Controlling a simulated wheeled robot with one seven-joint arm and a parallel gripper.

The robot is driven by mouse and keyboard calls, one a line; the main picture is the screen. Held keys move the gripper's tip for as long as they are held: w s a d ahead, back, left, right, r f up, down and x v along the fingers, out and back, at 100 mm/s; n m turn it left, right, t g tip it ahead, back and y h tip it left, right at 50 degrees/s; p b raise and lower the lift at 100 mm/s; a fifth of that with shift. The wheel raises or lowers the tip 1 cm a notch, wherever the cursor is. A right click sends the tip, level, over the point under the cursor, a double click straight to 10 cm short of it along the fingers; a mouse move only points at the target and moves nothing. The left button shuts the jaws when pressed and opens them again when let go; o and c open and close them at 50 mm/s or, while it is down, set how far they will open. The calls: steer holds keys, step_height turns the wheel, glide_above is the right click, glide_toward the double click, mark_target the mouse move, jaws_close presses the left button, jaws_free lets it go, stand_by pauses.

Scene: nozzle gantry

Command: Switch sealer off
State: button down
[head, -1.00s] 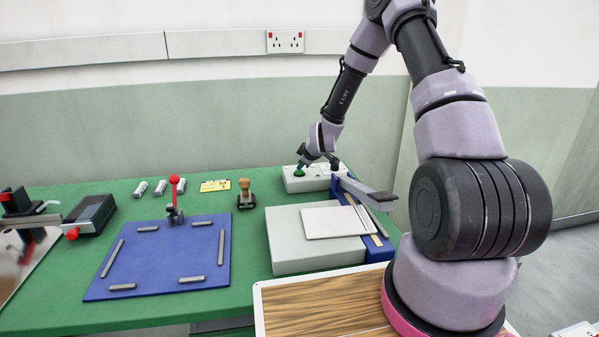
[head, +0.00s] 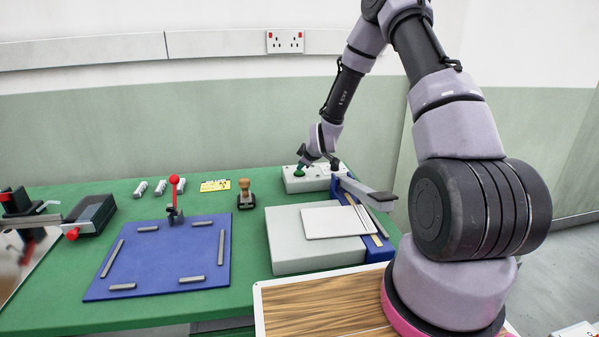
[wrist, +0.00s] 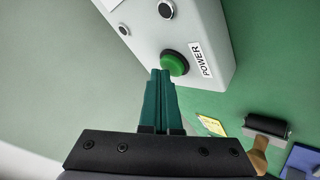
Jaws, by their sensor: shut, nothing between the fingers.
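A white control box (head: 300,185) stands at the back of the green bench; it also shows in the wrist view (wrist: 199,20). It carries a round green button (wrist: 174,64) with a dark collar, next to a label reading POWER (wrist: 201,61). My gripper (wrist: 160,74) is shut and empty, its green fingers side by side. In the wrist view the fingertips are at the near edge of the button. I cannot tell whether they touch it. In the head view, my wrist hangs over the box and partly hides it.
A grey lever arm (head: 372,194) reaches forward beside the box. A grey block with a pale plate (head: 335,222) sits in front.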

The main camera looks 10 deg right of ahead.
mark_target(302, 172)
steer(key=shift+r, duration=0.15)
steer(key=shift+r, duration=2.9)
steer(key=shift+r, duration=0.1)
steer(key=s+d+r+m+g, duration=0.15)
steer(key=s+r+m, duration=0.25)
steer(key=s+r, duration=0.6)
steer(key=s+d+r+m+t, duration=0.1)
steer(key=s+d+r+m, duration=0.35)
steer(key=r, duration=0.85)
steer(key=s+r+m, duration=0.3)
steer(key=s+r, duration=0.1)
steer(key=s, duration=0.8)
steer(key=s+r+m+g, duration=0.1)
steer(key=s+r+m, duration=0.3)
steer(key=s, duration=0.9)
steer(key=shift+s+a, duration=0.3)
steer(key=shift+a, duration=0.05)
